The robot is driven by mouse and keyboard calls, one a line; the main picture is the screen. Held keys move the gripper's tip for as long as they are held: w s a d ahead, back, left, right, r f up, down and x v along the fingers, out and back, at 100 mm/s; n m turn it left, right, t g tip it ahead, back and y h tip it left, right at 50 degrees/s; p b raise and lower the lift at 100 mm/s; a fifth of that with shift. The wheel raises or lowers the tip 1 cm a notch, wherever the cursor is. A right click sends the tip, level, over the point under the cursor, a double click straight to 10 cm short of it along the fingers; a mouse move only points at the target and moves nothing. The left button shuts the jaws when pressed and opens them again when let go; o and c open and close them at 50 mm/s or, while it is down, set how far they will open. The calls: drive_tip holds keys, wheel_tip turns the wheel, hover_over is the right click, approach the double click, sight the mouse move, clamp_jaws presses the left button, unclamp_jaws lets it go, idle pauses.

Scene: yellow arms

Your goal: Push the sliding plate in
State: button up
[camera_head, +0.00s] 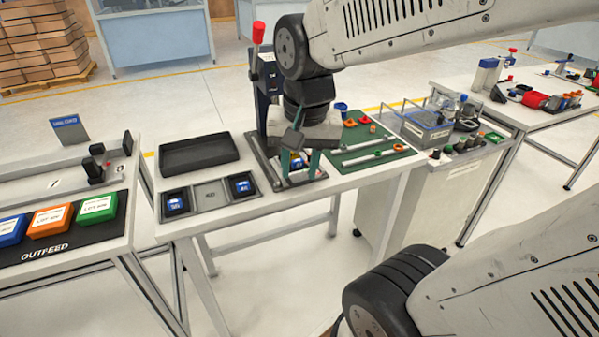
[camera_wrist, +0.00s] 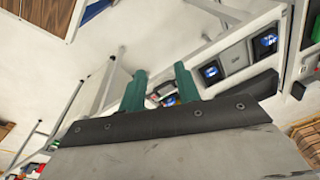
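The sliding plate (camera_head: 304,180) appears to be the grey framed slide at the foot of a dark press with a red-knobbed lever (camera_head: 258,32). It sticks out toward the table's front edge, and my gripper hides much of it. My gripper (camera_head: 303,160) points down over it, with two green fingers. In the wrist view the fingers (camera_wrist: 160,78) stand apart, with a gap between them. A small part with blue and red (camera_wrist: 167,98) shows beyond the gap. I cannot tell whether the fingers touch the plate.
A three-pocket tray (camera_head: 210,196) holds blue-topped pieces in its outer pockets. An empty black tray (camera_head: 199,154) lies behind it. A green mat (camera_head: 372,150) with rails and small parts is on the right. The outfeed table (camera_head: 70,250) stands at left, across a gap.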

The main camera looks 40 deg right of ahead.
drive_tip(key=w+d+f+m, duration=0.3)
drive_tip(key=w+d+m, duration=0.2)
drive_tip(key=w+m, duration=0.1)
drive_tip(key=m, duration=0.7)
approach(304, 183)
drive_tip(key=f, duration=0.2)
drive_tip(key=w+f, duration=0.1)
drive_tip(key=f, duration=0.4)
drive_tip(key=shift+w+d+f, duration=0.1)
drive_tip(key=shift+w+f, duration=0.1)
drive_tip(key=shift+f, duration=0.05)
clamp_jaws()
drive_tip(key=w+d, duration=0.1)
drive_tip(key=w, duration=0.3)
drive_tip(key=w+d, duration=0.1)
drive_tip(key=w, duration=0.3)
drive_tip(key=w+d, duration=0.1)
drive_tip(key=w, duration=0.3)
drive_tip(key=shift+w+d, duration=0.1)
drive_tip(key=shift+d, duration=0.1)
drive_tip(key=shift+w+r, duration=0.15)
